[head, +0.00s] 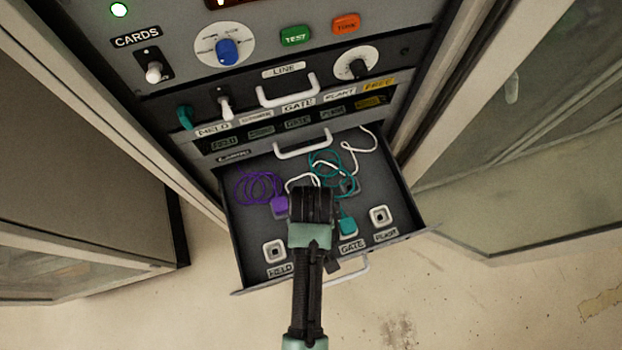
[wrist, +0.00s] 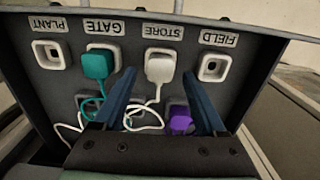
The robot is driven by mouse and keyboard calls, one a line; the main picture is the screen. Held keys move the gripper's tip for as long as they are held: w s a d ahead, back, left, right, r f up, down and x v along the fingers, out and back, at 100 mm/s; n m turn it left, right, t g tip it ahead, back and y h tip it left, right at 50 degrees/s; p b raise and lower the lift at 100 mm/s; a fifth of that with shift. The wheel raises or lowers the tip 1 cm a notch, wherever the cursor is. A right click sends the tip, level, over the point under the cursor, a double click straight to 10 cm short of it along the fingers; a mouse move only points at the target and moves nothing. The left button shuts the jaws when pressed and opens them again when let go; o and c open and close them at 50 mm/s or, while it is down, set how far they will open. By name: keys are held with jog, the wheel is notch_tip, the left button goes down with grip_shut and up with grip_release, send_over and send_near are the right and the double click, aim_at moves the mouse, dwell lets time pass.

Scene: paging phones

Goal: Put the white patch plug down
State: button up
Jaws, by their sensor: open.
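The white patch plug (wrist: 159,67) sits at the STORE position in the open drawer, in the wrist view, with its white cord (wrist: 146,112) trailing back into the drawer. My gripper (wrist: 158,74) is open, with one blue finger on each side of the plug's near end and a gap visible on both sides. In the head view my gripper (head: 312,208) is over the middle of the drawer (head: 237,232) and hides the white plug and the STORE label. I cannot tell how deep the plug sits.
A teal plug (head: 347,224) sits at GATE, beside the white plug. The FIELD socket (head: 274,251) and PLANT socket (head: 381,215) are empty. A purple plug (head: 280,206) lies further back with its coiled cord.

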notch_tip(320, 180, up, 10)
dwell(0.3)
dwell(1.1)
